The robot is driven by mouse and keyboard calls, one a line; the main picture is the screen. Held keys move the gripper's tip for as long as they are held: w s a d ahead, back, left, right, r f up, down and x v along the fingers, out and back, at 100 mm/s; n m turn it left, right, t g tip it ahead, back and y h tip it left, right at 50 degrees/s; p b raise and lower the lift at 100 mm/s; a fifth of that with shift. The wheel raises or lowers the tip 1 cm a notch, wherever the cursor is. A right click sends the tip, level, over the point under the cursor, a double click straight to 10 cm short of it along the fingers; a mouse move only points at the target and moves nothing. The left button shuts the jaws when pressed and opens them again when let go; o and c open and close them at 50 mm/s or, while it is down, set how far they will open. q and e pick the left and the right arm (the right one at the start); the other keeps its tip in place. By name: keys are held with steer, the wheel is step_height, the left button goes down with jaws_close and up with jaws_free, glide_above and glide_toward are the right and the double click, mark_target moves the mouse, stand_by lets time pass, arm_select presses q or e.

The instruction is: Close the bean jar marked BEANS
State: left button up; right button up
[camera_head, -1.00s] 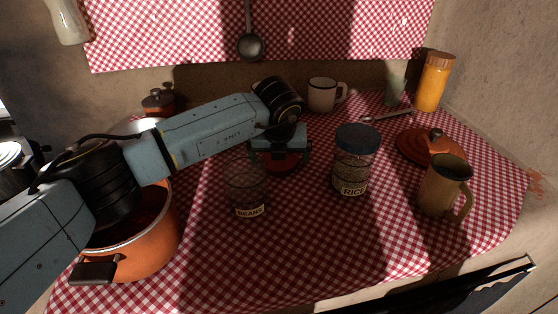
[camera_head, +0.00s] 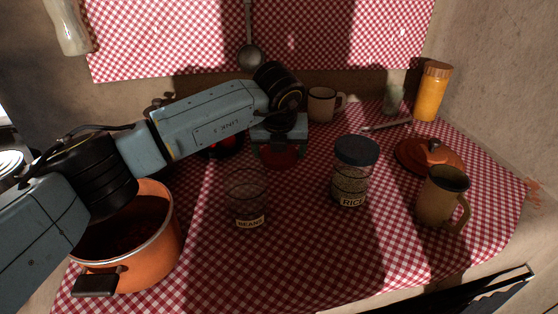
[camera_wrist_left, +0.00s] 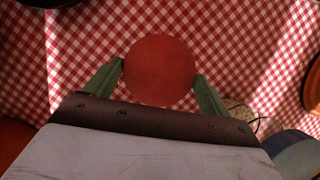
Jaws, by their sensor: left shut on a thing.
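The jar marked BEANS (camera_head: 247,205) is clear glass and stands upright on the checked cloth, with no lid on its top. My left gripper (camera_head: 281,151) is behind it and slightly to the right, pointing down. It is shut on a round red lid (camera_head: 282,156), held apart from the jar. In the left wrist view the red lid (camera_wrist_left: 160,70) sits between the two green fingers. The BEANS jar cannot be made out there; the gripper body covers much of the lower picture. My right gripper is not in view.
The RICE jar (camera_head: 353,175), with a dark blue lid, stands right of the BEANS jar. A tan mug (camera_head: 442,198) and an orange pot lid (camera_head: 428,156) are farther right. An orange pot (camera_head: 150,255) stands left. The cloth in front of the jars is clear.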

mark_target(279, 155)
arm_select(q)
step_height(279, 155, up, 5)
steer(key=shift+r+p, duration=0.1)
steer(key=shift+p, duration=0.25)
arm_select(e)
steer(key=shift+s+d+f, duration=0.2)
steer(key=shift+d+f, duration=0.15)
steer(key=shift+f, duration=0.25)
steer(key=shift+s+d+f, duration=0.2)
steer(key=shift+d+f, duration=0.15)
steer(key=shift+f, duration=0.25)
